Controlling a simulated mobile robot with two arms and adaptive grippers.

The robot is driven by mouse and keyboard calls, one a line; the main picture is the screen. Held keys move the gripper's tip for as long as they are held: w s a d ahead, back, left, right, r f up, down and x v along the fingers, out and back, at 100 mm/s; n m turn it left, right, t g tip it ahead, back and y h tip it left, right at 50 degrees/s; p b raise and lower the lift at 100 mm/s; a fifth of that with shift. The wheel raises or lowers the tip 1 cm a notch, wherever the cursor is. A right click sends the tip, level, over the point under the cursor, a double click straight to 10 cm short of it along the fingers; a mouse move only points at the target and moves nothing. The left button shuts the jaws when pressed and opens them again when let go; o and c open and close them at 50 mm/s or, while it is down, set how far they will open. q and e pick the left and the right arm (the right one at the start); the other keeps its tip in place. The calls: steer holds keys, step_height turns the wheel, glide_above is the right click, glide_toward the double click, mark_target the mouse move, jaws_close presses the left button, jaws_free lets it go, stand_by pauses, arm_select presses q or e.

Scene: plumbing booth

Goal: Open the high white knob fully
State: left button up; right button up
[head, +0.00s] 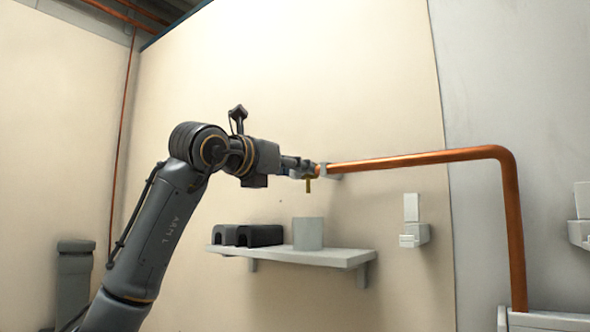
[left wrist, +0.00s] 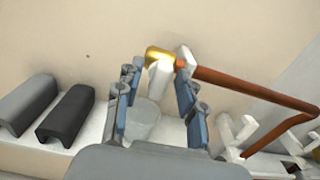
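The white knob (left wrist: 159,78) shows in the left wrist view, in front of a brass valve body (left wrist: 157,54) at the end of a copper pipe. In the head view the brass part (head: 308,185) shows at the pipe's left end; the knob is small there and partly hidden by my gripper. My left gripper (head: 300,168) is at the valve. In the left wrist view its two blue-grey fingers (left wrist: 158,72) stand apart on either side of the knob, with gaps visible; I cannot tell whether either touches it. My right gripper is in neither view.
The copper pipe (head: 420,158) runs right, then bends down. Below is a wall shelf (head: 300,256) with dark arched pieces (head: 260,236) and a grey container (head: 308,233). A white wall fitting (head: 413,234) is right of the shelf. The wall above is clear.

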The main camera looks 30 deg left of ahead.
arm_select(q)
steer(key=s+a, duration=0.1)
steer(key=s, duration=1)
steer(key=shift+s+a, duration=0.25)
steer(key=shift+a, duration=0.05)
